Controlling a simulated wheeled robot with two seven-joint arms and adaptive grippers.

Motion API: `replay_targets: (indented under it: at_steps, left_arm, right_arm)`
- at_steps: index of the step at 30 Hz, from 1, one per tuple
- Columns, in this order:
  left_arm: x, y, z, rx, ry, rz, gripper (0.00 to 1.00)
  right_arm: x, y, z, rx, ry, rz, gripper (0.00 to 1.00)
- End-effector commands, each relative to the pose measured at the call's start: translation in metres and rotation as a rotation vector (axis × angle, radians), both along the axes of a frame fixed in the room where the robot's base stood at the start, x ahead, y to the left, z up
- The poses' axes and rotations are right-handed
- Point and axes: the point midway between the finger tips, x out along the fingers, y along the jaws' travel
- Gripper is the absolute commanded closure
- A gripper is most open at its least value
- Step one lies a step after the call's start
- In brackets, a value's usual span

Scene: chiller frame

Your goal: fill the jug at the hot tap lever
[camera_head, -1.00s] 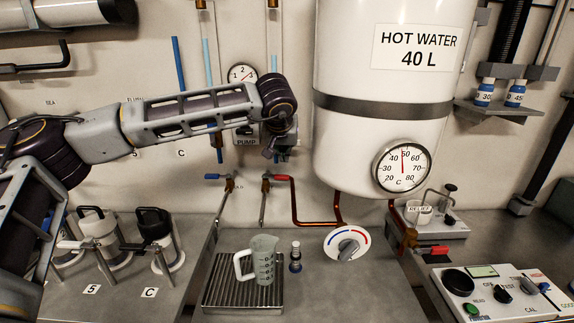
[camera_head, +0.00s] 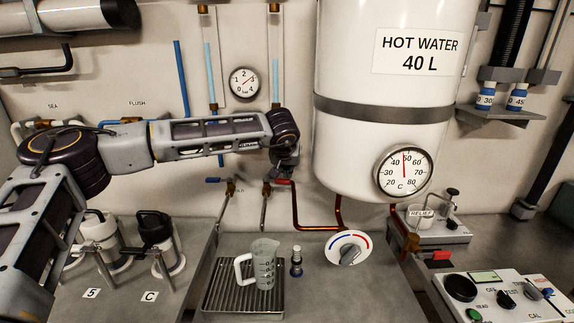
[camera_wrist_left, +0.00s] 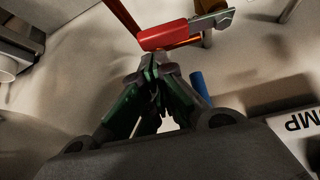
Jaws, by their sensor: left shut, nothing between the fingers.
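The translucent jug (camera_head: 265,266) with a white handle stands upright on the ribbed drip tray (camera_head: 222,292). Whether it holds water I cannot tell. The hot tap (camera_head: 264,205) has its spout above the jug. Its red lever (camera_head: 283,182) is partly hidden by my left gripper (camera_head: 284,174) in the head view. In the left wrist view the red lever (camera_wrist_left: 166,35) lies just beyond the fingertips of my left gripper (camera_wrist_left: 150,72). The gripper is shut and empty; a small gap seems to separate it from the lever. My right gripper is not in view.
A blue-levered tap (camera_head: 227,188) stands left of the hot tap. The white boiler (camera_head: 345,150) and copper pipe (camera_head: 305,222) crowd the right. A small bottle (camera_head: 296,262) and a dial (camera_head: 348,247) are right of the jug. Lidded vessels (camera_head: 155,235) stand at left.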

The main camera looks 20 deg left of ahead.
Motion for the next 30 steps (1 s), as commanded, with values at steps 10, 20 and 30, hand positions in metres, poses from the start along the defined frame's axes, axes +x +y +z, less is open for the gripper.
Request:
replay_targets:
  at_steps: [10, 20, 30]
  left_arm:
    - [0.006, 0.001, -0.008, 0.000, 0.000, 0.000, 1.00]
    - [0.004, 0.001, -0.007, 0.000, 0.002, -0.019, 1.00]
    - [-0.008, -0.004, -0.009, -0.001, 0.003, -0.122, 1.00]
  right_arm:
    - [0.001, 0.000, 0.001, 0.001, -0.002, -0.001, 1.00]
    - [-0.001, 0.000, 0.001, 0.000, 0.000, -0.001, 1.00]
    - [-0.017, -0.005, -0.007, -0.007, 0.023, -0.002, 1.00]
